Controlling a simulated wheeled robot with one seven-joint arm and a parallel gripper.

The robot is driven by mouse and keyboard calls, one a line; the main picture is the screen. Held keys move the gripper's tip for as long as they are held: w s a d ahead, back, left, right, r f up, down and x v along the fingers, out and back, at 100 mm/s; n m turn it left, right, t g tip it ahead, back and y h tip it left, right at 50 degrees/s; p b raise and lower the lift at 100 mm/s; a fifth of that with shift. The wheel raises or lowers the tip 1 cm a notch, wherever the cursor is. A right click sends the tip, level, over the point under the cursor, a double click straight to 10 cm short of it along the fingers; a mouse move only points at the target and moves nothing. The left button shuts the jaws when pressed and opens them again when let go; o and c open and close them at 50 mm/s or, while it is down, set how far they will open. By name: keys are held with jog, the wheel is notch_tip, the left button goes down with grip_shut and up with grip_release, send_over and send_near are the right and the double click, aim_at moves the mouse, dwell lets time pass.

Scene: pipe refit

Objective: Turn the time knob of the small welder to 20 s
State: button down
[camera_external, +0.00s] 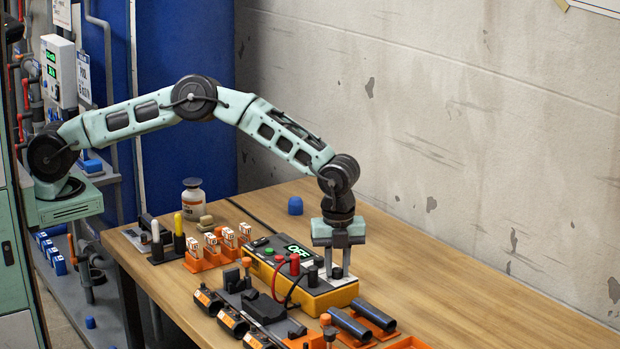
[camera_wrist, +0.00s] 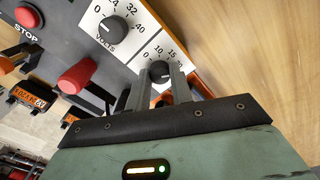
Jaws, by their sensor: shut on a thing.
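The small welder (camera_external: 318,302) is a yellow box with a dark top on the workbench, its green display reading "OFF". My gripper (camera_external: 338,274) points straight down over the welder's right end. In the wrist view my gripper (camera_wrist: 160,80) has its two fingers on either side of the black time knob (camera_wrist: 160,71), shut on it. The knob's white scale shows 0, 10, 15 and part of a further number at the right. The knob's pointer is too small to read surely. The larger volts knob (camera_wrist: 113,29) sits beside it, clear of the fingers.
A red plug (camera_wrist: 77,75) and the red stop button (camera_wrist: 28,16) are on the panel near the fingers. Red and black cables loop over the welder's front. Black pipes (camera_external: 350,325) in orange holders lie in front. The bench right of the welder (camera_external: 470,290) is clear.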

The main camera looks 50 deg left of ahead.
aim_at(337, 269)
jog(key=shift+a, duration=0.1)
jog(key=c, duration=1.2)
grip_release()
jog(key=shift+c, duration=0.2)
notch_tip(337, 269, up, 17)
jog(key=b, duration=0.1)
jog(key=shift+r, duration=0.2)
